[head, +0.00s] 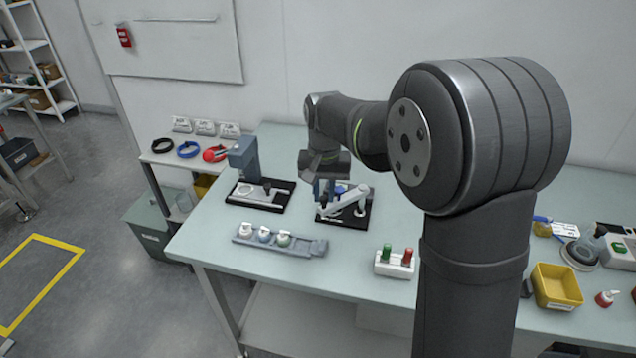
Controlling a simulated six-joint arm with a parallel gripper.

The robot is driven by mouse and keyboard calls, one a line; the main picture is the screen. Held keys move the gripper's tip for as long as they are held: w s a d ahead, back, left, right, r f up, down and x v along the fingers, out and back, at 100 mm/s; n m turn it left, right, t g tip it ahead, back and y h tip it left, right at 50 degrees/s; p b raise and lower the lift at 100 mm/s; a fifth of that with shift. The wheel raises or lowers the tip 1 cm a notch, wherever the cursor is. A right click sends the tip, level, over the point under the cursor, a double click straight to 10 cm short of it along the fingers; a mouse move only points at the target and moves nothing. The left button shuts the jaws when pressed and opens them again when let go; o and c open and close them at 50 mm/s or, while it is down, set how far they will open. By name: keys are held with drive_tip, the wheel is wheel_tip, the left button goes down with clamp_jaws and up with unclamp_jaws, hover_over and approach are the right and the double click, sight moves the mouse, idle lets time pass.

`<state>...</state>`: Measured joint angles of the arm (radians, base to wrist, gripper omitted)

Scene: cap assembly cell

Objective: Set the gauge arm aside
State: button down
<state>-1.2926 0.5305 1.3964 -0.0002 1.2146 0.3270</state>
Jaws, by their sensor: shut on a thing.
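The gauge arm (343,203) is a pale bar lying slantwise over a black base plate (352,221) near the middle of the table. Its right end meets a small upright post (361,205) on the plate. My gripper (323,199) points down at the left end of the arm and is shut on it. The fingertips are small in this view, and my wrist hides part of what lies behind. A bit of blue shows behind the arm on the plate.
A grey press-like fixture (246,160) stands left of the gauge. A grey rack (309,247) with several white-capped jars is in front. A white block (393,268) with green and red pieces and a yellow bin (555,285) are to the right. Bare table lies between them.

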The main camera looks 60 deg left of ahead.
drive_tip(key=w+d+n, duration=0.3)
drive_tip(key=d+n, duration=0.5)
drive_tip(key=shift+w, duration=0.4)
drive_tip(key=c, duration=1.3)
unclamp_jaws()
wheel_tip(320, 180, up, 18)
drive_tip(key=shift+f, duration=0.25)
drive_tip(key=shift+f, duration=0.1)
